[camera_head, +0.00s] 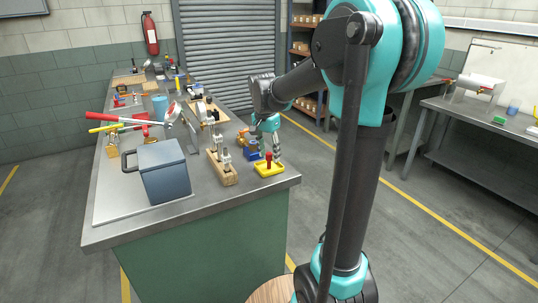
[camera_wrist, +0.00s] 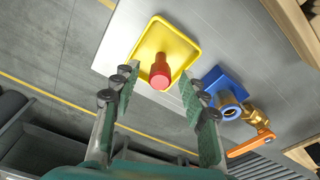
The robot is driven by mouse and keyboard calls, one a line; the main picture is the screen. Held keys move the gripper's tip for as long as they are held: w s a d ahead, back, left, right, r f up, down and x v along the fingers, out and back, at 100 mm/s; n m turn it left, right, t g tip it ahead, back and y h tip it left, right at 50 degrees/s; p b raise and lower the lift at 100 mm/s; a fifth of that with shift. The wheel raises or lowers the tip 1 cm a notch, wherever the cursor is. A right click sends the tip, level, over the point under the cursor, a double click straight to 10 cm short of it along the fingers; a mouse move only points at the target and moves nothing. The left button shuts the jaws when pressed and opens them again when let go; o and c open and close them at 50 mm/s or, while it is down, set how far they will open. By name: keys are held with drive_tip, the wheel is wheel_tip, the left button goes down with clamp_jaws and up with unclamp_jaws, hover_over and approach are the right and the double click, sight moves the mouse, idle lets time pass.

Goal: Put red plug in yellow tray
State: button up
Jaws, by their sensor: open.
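The red plug (camera_head: 268,158) stands upright in the yellow tray (camera_head: 271,172), near the right front corner of the workbench. In the wrist view the red plug (camera_wrist: 160,74) shows over the yellow tray (camera_wrist: 184,42), near the tray's lower edge in the picture. My gripper (camera_head: 266,154) is above the tray and points down. In the wrist view my gripper (camera_wrist: 159,78) is open, with one finger on each side of the plug and visible gaps between. The plug's lower end is partly hidden from the wrist camera by its own top.
A blue fitting with a brass valve (camera_wrist: 229,92) and orange handle lies right beside the tray in the wrist view. A wooden block with metal parts (camera_head: 222,168) stands left of the tray. A blue-grey box (camera_head: 165,173) stands farther left. The bench edge (camera_head: 245,199) is close in front.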

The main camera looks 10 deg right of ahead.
wheel_tip(320, 180, up, 11)
drive_tip(key=a, duration=0.1)
drive_tip(key=shift+s, duration=0.45)
drive_tip(key=shift+c, duration=0.6)
clamp_jaws()
idle(0.5)
